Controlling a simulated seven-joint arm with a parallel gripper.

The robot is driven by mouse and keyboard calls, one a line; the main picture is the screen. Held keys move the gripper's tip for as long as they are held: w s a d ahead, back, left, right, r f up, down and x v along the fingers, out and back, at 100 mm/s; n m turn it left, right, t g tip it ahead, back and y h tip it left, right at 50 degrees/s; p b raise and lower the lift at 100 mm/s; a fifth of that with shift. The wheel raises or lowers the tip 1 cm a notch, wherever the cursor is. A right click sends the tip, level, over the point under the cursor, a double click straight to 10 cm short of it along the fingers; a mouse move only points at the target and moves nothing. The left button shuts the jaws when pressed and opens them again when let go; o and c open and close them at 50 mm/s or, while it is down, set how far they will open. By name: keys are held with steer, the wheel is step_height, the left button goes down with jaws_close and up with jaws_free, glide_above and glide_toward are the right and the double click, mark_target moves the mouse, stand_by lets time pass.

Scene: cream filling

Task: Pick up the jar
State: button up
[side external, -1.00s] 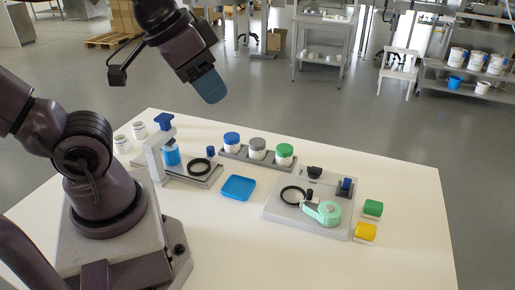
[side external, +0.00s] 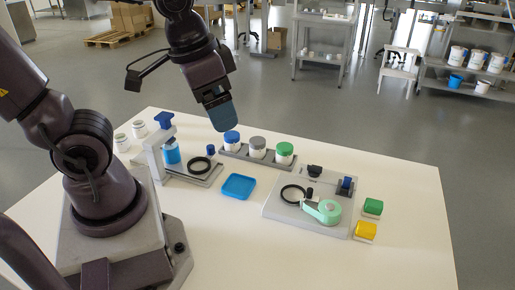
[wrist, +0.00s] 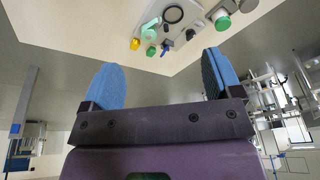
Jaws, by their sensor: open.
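Three white jars stand in a row in a grey rack (side external: 228,152) at the back of the table: a blue-lidded jar (side external: 232,139), a grey-lidded jar (side external: 257,147) and a green-lidded jar (side external: 284,153). The green-lidded jar also shows at the top of the wrist view (wrist: 222,21). Two more small jars (side external: 121,143) (side external: 139,129) stand at the table's left. My gripper (side external: 222,118), with blue fingers, is above and behind the blue-lidded jar, apart from it. In the wrist view my gripper (wrist: 162,75) is open, with nothing between the fingers.
A stand with a blue knob (side external: 163,121) and a blue bottle (side external: 171,154) is left of the rack. In front lie a blue tray (side external: 238,187), a grey fixture with a mint-green tool (side external: 323,211), and green (side external: 373,207) and yellow (side external: 366,231) blocks. The front table is clear.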

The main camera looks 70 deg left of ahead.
steer(key=a+f+m+g+y, duration=0.3)
steer(key=a+f+g+y, duration=0.15)
steer(key=f, duration=0.35)
steer(key=m+t+y, duration=0.6)
steer(key=m+y, duration=0.2)
steer(key=m, duration=1.1)
glide_toward(257, 142)
steer(key=s, duration=0.5)
steer(key=shift+a+r, duration=0.15)
steer(key=shift+r, duration=0.05)
steer(key=shift+w+d+m+t+h, duration=0.25)
steer(key=shift+w+m+t, duration=0.15)
steer(key=shift+w, duration=0.2)
steer(key=shift+w+d+m+t+h, duration=0.2)
steer(key=shift+w+m+t, duration=0.15)
steer(key=shift+w, duration=0.2)
steer(key=x, duration=0.7)
steer(key=shift+w+r, duration=0.1)
steer(key=shift+w, duration=0.15)
steer(key=shift+w+x, duration=0.15)
steer(key=shift+x, duration=1.3)
steer(key=shift+w+x, duration=0.15)
steer(key=shift+x, duration=1.3)
steer(key=shift+s+d, duration=0.1)
steer(key=shift+d, duration=0.05)
steer(key=c, duration=1)
steer(key=shift+c, duration=0.3)
steer(key=shift+r, duration=0.15)
